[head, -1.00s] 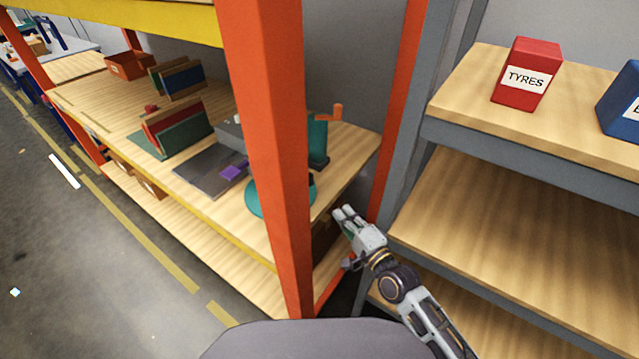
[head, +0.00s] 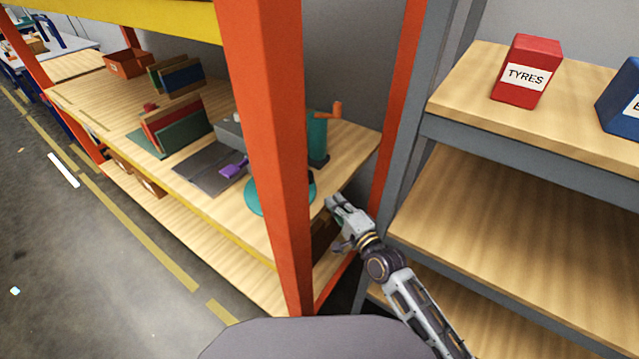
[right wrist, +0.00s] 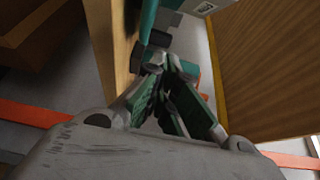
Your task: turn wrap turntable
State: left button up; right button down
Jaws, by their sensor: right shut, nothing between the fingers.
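A teal round disc (head: 256,203), which looks like the turntable, lies near the right end of the wooden shelf. The orange post hides its middle. Behind it stands a teal upright (head: 317,140) with an orange handle (head: 337,109) at its top. My right gripper (head: 331,202) is at the shelf's right end edge, to the right of the disc and apart from it in the picture. Its fingers (right wrist: 164,72) are shut and empty in the right wrist view, pointing toward teal and dark parts beyond. I cannot tell whether they touch anything. My left gripper is out of view.
The orange post (head: 266,120) stands in front of the shelf. A grey plate (head: 205,172), a purple item (head: 234,169) and upright boards (head: 175,128) stand further left. A grey rack with a red TYRES box (head: 527,72) is close on the right.

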jog(key=shift+x, duration=4.6)
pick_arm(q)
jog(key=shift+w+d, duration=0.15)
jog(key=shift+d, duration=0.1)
pick_arm(e)
jog(key=shift+w+a, duration=0.1)
jog(key=shift+w, duration=0.05)
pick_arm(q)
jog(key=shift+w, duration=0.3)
